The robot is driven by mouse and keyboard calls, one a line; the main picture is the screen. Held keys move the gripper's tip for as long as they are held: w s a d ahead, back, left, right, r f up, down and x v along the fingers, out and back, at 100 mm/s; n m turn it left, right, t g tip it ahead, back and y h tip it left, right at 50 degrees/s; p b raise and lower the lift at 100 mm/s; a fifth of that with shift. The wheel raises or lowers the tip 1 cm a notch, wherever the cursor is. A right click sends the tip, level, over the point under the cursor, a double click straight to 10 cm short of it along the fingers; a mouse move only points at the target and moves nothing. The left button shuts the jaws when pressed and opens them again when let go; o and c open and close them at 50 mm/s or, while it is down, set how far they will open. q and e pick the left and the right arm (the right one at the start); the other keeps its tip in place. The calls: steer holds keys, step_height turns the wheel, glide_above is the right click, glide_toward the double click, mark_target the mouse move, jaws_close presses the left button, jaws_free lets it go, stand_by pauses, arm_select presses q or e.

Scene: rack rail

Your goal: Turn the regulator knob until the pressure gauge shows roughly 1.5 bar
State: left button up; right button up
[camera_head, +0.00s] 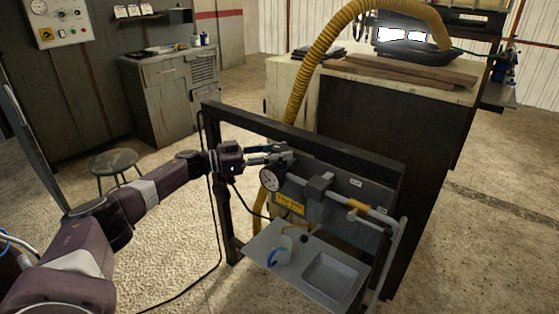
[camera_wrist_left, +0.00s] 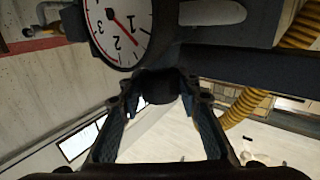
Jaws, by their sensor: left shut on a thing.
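The pressure gauge (camera_head: 269,180) is a round white dial on the left end of the regulator unit. It shows larger and partly cut off in the left wrist view (camera_wrist_left: 106,33). Its red needle slants to the lower right there; I cannot read an exact value. My left gripper (camera_head: 278,154) is just above the gauge, shut on the dark regulator knob (camera_wrist_left: 158,86). The knob sits between the fingertips in the wrist view and is mostly hidden by the gripper in the head view. My right gripper is not in view.
A dark frame (camera_head: 330,144) carries the unit and its pipework. A grey tray (camera_head: 277,234) below holds a clear cup (camera_head: 282,250) and has a sunken basin (camera_head: 331,276). A yellow hose (camera_head: 303,77) rises behind. A stool (camera_head: 114,161) stands at left on open floor.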

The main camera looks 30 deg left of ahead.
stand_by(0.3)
arm_select(q)
steer(key=o, duration=1.2)
steer(key=v, duration=1.2)
steer(key=shift+w+a, duration=0.1)
steer(key=shift+w, duration=0.05)
